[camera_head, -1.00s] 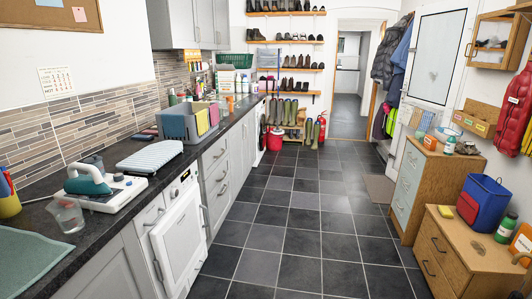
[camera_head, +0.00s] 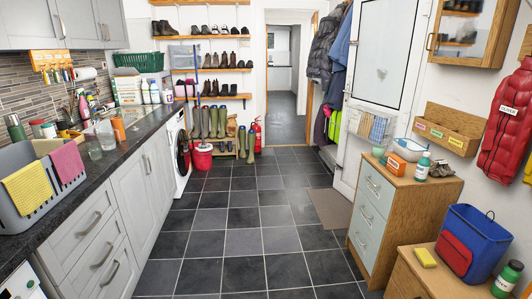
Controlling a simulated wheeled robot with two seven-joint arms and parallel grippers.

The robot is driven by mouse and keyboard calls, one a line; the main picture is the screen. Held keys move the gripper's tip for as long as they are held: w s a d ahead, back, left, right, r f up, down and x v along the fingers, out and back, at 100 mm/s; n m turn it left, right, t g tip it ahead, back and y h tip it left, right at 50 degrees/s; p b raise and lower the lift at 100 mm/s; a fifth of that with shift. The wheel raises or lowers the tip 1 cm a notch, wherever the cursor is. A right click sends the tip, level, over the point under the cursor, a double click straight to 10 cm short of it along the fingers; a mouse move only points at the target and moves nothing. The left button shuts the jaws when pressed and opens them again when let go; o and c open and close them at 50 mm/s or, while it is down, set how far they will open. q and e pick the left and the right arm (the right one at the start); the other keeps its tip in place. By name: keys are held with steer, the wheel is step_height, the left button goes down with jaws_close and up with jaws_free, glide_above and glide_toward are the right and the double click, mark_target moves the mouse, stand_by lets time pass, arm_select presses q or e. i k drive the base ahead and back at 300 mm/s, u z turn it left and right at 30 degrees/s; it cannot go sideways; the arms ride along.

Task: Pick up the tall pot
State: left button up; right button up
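I cannot tell which thing is the tall pot. Upright containers on the left counter include a dark green flask (camera_head: 15,127) with a pale top, an orange cylinder (camera_head: 118,130) and a clear glass (camera_head: 94,150). A red bucket (camera_head: 201,158) is on the floor at the back. Neither of my grippers is in view.
The dark tiled floor (camera_head: 240,240) is clear down the middle to the doorway (camera_head: 288,85). A grey dish rack (camera_head: 35,185) with cloths is at the left counter edge. A brown mat (camera_head: 329,207), a blue bag (camera_head: 470,240) and hanging coats (camera_head: 312,55) line the right side.

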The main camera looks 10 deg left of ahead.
mark_target(116, 122)
steer(key=z, duration=0.1)
steer(key=i, duration=2.35)
steer(key=u, duration=0.15)
steer(key=i, duration=2.25)
steer(key=u, duration=1.65)
steer(key=i, duration=1.65)
steer(key=u, duration=0.9)
steer(key=i, duration=0.3)
steer(key=u, duration=0.2)
